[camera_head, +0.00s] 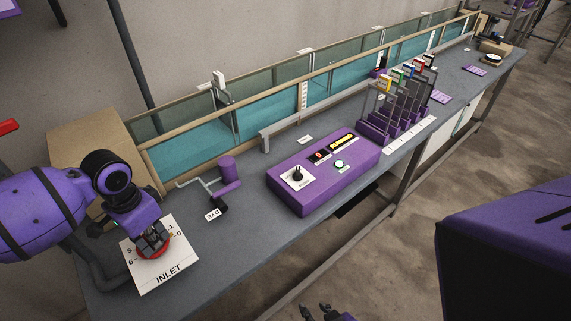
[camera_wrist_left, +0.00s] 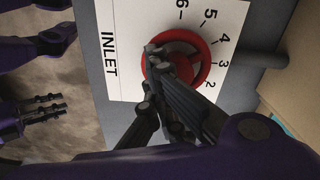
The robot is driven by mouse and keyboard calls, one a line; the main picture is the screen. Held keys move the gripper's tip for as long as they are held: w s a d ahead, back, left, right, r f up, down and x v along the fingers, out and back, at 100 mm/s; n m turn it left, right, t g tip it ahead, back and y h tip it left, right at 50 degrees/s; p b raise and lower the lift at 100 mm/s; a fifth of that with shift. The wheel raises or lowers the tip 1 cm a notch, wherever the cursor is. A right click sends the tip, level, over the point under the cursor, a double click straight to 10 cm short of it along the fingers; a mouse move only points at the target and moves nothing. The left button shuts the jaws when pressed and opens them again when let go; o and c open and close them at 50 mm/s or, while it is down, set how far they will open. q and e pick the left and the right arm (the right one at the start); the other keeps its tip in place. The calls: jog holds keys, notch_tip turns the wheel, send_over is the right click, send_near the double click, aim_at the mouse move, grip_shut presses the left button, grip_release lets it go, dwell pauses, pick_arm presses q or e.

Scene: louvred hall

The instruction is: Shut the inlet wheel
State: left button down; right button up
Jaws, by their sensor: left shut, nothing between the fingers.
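The inlet wheel (camera_head: 152,251) is a red handwheel on a white plate (camera_head: 160,277) marked INLET, with numbers around it, at the near left end of the bench. It also shows in the left wrist view (camera_wrist_left: 198,46), where its hub and part of its rim are hidden. My left gripper (camera_head: 152,240) is over the wheel. In the left wrist view its dark fingers (camera_wrist_left: 158,58) are together across the near side of the wheel; whether they touch it I cannot tell. My right gripper (camera_head: 326,312) is at the bottom edge, away from the wheel, with its fingertips apart and empty.
A purple control box (camera_head: 325,173) with a knob and lit displays stands mid-bench. A glass-sided water channel (camera_head: 270,110) runs along the back. A cardboard-coloured box (camera_head: 95,150) stands behind my left arm.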

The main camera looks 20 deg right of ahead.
pick_arm(q)
jog(key=shift+w+a+f, duration=0.2)
jog(key=shift+w+a, duration=0.05)
jog(key=shift+a, duration=0.2)
jog(key=shift+w+a+f, duration=0.2)
jog(key=shift+w+a, duration=0.05)
jog(key=shift+a, duration=0.15)
pick_arm(e)
jog(key=shift+f, duration=0.1)
pick_arm(q)
jog(key=r, duration=0.3)
jog(key=w+r, duration=0.1)
jog(key=r, duration=0.1)
jog(key=shift+w+a+r, duration=0.1)
jog(key=shift+r, duration=0.8)
jog(key=shift+s, duration=0.2)
pick_arm(e)
jog(key=shift+w+a, duration=0.15)
jog(key=shift+w, duration=0.3)
pick_arm(q)
jog(key=shift+d, duration=0.2)
jog(key=shift+s+r, duration=0.1)
jog(key=shift+r, duration=0.1)
notch_tip(320, 180, up, 12)
pick_arm(e)
jog(key=shift+w+r, duration=0.35)
jog(key=shift+w, duration=0.15)
